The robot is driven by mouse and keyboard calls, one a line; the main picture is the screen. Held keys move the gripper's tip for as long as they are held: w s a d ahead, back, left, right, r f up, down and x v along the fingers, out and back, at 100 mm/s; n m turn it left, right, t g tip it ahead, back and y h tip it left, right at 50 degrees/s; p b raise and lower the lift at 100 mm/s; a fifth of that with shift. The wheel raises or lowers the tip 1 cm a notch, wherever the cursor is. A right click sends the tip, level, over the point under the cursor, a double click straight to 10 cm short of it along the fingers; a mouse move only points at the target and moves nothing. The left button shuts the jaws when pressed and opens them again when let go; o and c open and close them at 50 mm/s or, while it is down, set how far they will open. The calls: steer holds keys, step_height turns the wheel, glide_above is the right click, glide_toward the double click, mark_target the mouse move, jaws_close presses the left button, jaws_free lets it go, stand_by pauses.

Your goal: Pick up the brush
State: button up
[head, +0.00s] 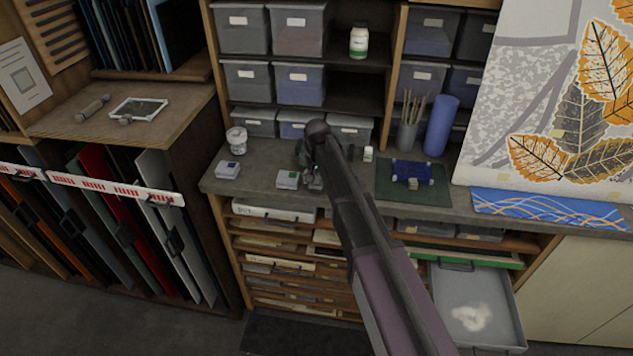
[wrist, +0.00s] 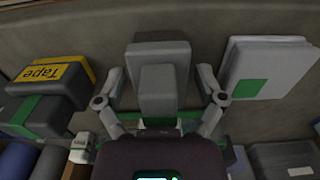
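Several thin brushes (head: 412,107) stand upright in a dark cup (head: 407,137) on the right half of the counter in the head view. My gripper (head: 313,181) is low over the counter, left of the cup and well apart from it. In the wrist view my gripper (wrist: 160,75) is open, its two fingers spread either side of a grey blocky object (wrist: 160,90). Gaps show between that object and both fingers. I cannot tell what the grey object is. No bristles are clear in the wrist view.
A white box with a green label (wrist: 268,68) and a yellow-black Tape box (wrist: 52,80) flank my gripper. A blue roll (head: 441,126) stands right of the cup. Storage bins (head: 250,83) fill shelves behind. An open drawer (head: 478,305) juts out below.

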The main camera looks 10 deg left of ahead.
steer(key=c, duration=0.7)
steer(key=shift+r, duration=0.2)
step_height(320, 180, up, 3)
steer(key=p, duration=0.3)
steer(key=shift+c, duration=0.2)
steer(key=s+d+p, duration=0.1)
steer(key=s+d, duration=0.2)
steer(key=s, duration=0.4)
steer(key=s+d+r+p, duration=0.1)
steer(key=s+d, duration=0.2)
steer(key=s, duration=0.5)
steer(key=shift+r, duration=0.3)
